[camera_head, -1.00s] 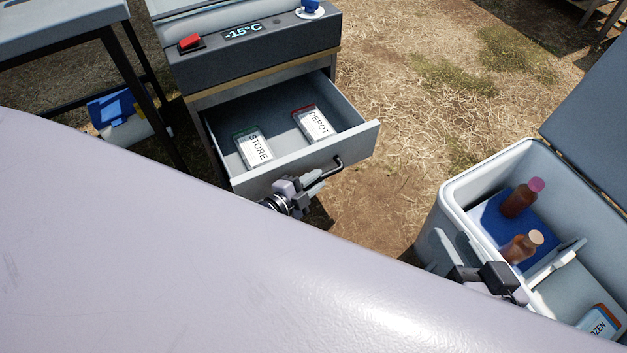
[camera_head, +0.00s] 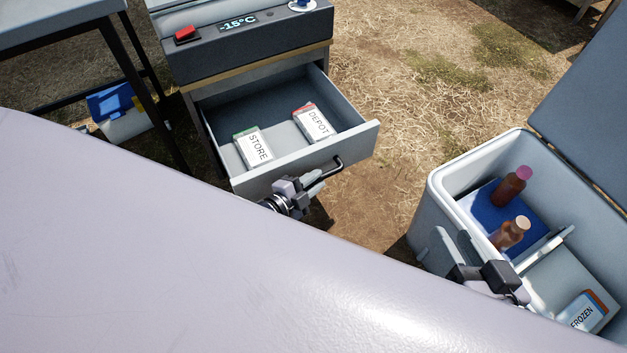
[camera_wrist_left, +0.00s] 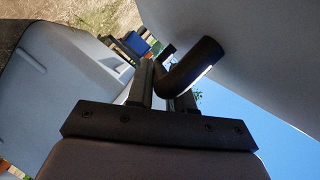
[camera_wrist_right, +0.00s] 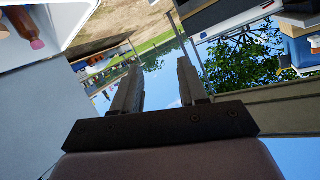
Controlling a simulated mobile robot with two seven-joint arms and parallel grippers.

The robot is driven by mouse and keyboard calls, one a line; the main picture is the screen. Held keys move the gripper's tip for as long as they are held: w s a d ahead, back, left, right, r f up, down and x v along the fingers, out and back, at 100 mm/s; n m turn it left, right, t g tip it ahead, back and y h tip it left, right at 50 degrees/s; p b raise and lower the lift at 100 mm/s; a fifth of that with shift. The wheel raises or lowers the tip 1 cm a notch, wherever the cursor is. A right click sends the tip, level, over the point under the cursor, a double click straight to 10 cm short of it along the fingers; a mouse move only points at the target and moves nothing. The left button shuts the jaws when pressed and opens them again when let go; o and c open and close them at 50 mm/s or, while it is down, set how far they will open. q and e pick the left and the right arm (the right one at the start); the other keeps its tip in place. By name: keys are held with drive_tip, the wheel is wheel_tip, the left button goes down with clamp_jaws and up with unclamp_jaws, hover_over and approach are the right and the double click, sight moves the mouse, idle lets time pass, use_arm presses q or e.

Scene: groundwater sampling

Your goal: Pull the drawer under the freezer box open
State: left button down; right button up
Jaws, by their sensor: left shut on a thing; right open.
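The drawer (camera_head: 300,163) under the freezer box (camera_head: 250,48) stands open, with its inside in view. Two labelled packs lie in it, one marked STORE (camera_head: 257,148) and one marked DEPOT (camera_head: 314,123). The dark bar handle (camera_head: 331,168) runs along the drawer front. My left gripper (camera_head: 312,180) is shut on this handle; the handle (camera_wrist_left: 195,65) also shows between the fingers in the left wrist view. My right gripper (camera_head: 500,258) is open and empty beside the cooler; it also shows in the right wrist view (camera_wrist_right: 160,85).
An open white cooler (camera_head: 437,205) at the right holds two brown bottles (camera_head: 511,187) and a FROZEN pack (camera_head: 588,311). A table (camera_head: 60,25) stands at the far left, with a blue and white box (camera_head: 117,112) beneath. Dry grass between drawer and cooler is clear.

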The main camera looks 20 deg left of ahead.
use_arm(q)
drive_tip(key=c, duration=1.1)
unclamp_jaws()
drive_tip(key=shift+s, duration=0.1)
drive_tip(key=p+v, duration=0.3)
drive_tip(key=v, duration=0.4)
use_arm(e)
drive_tip(key=shift+s+d+r+h, duration=0.1)
drive_tip(key=shift+d+r+h, duration=0.1)
drive_tip(key=shift+d+h, duration=0.3)
use_arm(q)
drive_tip(key=shift+s, duration=0.1)
use_arm(e)
drive_tip(key=shift+s, duration=0.1)
